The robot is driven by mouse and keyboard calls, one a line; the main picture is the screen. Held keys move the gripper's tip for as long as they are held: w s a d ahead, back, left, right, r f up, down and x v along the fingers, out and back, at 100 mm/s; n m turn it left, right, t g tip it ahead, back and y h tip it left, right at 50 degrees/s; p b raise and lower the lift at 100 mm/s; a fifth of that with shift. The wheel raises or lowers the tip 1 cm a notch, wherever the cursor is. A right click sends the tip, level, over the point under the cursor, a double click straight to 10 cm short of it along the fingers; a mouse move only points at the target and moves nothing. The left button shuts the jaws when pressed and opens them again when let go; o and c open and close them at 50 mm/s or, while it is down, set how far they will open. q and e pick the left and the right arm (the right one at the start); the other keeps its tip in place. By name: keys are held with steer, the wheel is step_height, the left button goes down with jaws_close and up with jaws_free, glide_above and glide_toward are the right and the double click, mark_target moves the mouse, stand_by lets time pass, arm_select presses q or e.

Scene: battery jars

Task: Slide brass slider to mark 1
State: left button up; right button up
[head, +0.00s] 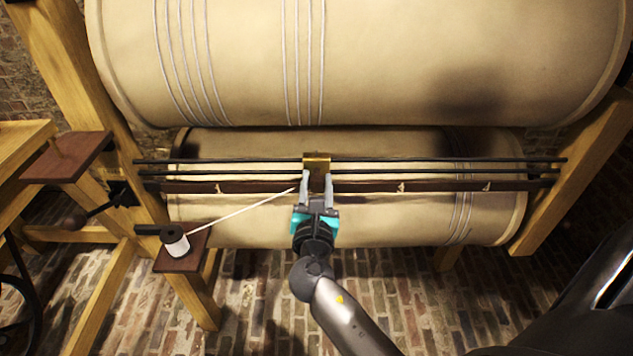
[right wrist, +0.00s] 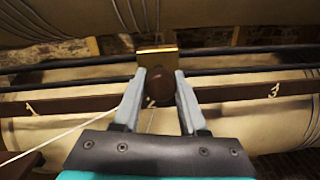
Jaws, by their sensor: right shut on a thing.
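The brass slider (head: 317,161) sits on the dark rails in front of the lower drum, near the middle. It also shows in the right wrist view (right wrist: 157,60). My right gripper (head: 318,184) reaches up from below and is shut on the slider, its fingers either side of the brown part under the brass plate. On the brown strip, mark 1 (head: 219,188) is well to the left of the slider. A mark that looks like 2 (right wrist: 151,103) shows between the fingers in the right wrist view. My left gripper is out of view.
Mark 3 (head: 401,187) and mark 4 (head: 486,186) are to the right. A pale thread (head: 240,211) runs from the white spool (head: 176,243) at the lower left towards the slider. A wooden post (head: 570,180) stands at the right. The rails left of the slider look clear.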

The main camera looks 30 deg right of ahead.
jaws_close()
stand_by(0.8)
